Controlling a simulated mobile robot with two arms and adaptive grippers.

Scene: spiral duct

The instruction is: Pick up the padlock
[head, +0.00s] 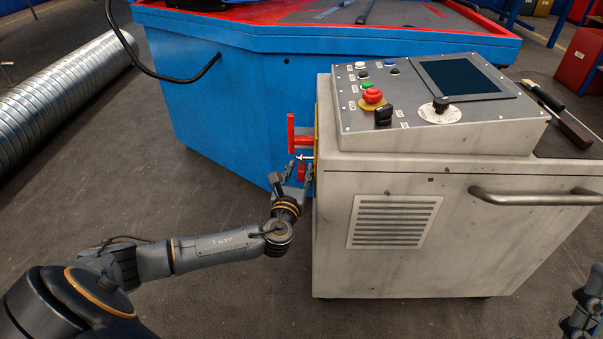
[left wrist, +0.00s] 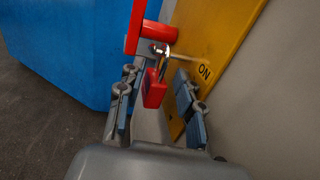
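The red padlock (left wrist: 153,88) hangs by its metal shackle below the red handle (left wrist: 138,30), at the yellow plate on the side of the grey cabinet. It shows small in the head view (head: 301,172). My left gripper (head: 292,176) is open at the cabinet's left side. In the left wrist view its fingers stand on both sides of the padlock, with visible gaps, and it holds nothing. My right gripper (head: 580,312) is only partly in view at the bottom right corner of the head view, away from the padlock; its fingers cannot be judged.
The grey cabinet (head: 480,240) with a control panel (head: 350,110) stands right of my left gripper. A blue machine table (head: 230,95) stands behind. The yellow plate (left wrist: 215,45) marked ON is close to the right finger. A spiral duct (head: 60,95) lies at left; floor between is clear.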

